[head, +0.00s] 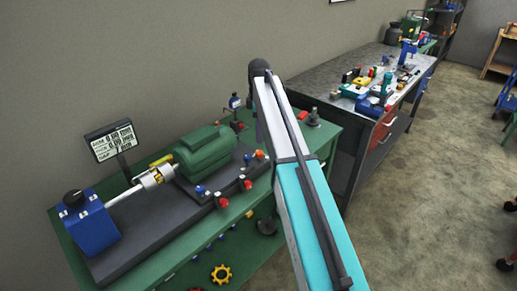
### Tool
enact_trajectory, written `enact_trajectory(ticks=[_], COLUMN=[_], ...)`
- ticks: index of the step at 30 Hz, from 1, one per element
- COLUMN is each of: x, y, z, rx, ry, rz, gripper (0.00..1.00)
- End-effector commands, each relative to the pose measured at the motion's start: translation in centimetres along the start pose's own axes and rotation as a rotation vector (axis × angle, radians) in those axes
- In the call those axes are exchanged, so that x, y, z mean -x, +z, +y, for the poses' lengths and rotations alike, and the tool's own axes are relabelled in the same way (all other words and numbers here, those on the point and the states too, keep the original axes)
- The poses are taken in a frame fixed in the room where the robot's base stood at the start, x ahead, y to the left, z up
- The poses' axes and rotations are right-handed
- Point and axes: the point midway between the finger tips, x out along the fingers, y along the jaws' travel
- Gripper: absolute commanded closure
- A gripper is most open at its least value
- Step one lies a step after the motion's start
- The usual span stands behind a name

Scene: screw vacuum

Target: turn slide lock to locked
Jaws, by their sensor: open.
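I cannot pick out the slide lock for certain in the head view. A test rig stands on the green bench (60,240), with a dark base plate (150,238), a green motor (203,149), a silver coupling and shaft (126,195), and a blue block (88,222) with a black knob on top. Small red, blue and orange knobs line the base's front and right side, including a red knob (222,202). Their lock positions are too small to read. My arm crosses the middle of the view and hides part of the bench's right side. My gripper is not visible.
A display (110,141) stands behind the rig. A small stand with a dial (235,103) is at the bench's back. A grey workbench (322,85) with several coloured tools stands behind at the right. The floor (430,190) at the right is mostly clear.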

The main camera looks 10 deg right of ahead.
Motion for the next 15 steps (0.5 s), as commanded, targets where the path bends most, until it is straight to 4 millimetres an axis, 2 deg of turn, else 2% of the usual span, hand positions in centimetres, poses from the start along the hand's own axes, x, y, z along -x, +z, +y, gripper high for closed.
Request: enact_trajectory(ticks=[15], x=[-6.4], y=[0.0], z=[-0.1], rx=[0.000], ry=[-0.002], rz=[0.000], gripper=[0.54])
